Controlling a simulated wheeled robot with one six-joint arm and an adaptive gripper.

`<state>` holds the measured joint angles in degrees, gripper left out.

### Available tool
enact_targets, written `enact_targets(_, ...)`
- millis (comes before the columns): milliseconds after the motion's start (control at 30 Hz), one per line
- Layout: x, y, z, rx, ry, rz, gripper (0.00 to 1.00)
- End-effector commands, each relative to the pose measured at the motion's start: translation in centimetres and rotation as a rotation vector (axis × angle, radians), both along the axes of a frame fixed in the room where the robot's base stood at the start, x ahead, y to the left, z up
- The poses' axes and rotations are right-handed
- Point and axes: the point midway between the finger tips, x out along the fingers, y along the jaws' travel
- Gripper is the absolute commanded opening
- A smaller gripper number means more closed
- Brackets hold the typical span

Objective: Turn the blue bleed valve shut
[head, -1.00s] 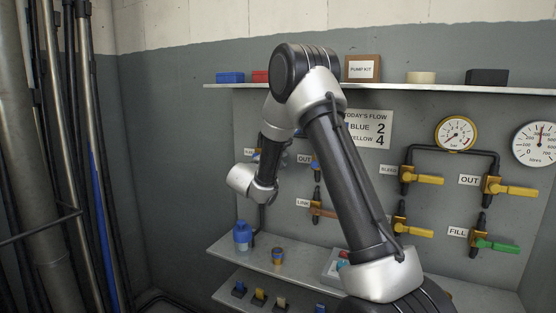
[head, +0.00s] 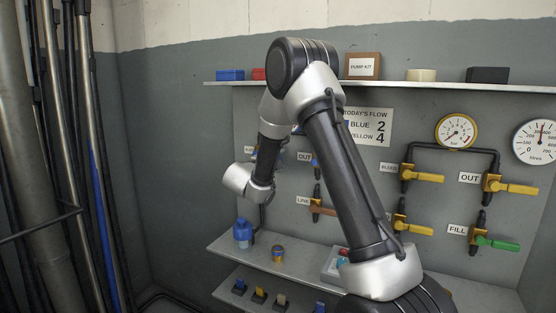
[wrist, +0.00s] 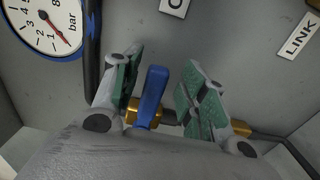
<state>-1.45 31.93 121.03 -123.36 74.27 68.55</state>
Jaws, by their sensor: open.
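A blue lever handle (wrist: 152,97) on a brass valve body (wrist: 141,117) stands between the two fingers of my gripper (wrist: 164,86) in the wrist view. The gripper is open, with green pads on both sides of the handle. A gap shows on each side, wider on the right. The handle points towards the top of the picture. The label above is cut off, so I cannot read this valve's name there. In the head view my arm hides the gripper and most of the blue valves.
A blue-rimmed gauge (wrist: 46,22) and a dark pipe (wrist: 92,50) are close left of the gripper; a LINK label (wrist: 299,36) is at right. Yellow-handled valves (head: 428,178), a green FILL handle (head: 497,244) and a shelf with a blue bottle (head: 243,233) surround my arm.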

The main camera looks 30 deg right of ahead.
Motion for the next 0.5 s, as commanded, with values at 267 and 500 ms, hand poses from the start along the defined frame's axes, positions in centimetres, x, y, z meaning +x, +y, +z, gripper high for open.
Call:
enact_targets(267, -3.8, 5.1, 0.0, -0.001, 0.001, 0.004, 0.43)
enact_targets(500, -6.0, 7.7, 0.0, 0.001, 0.001, 0.001, 0.43)
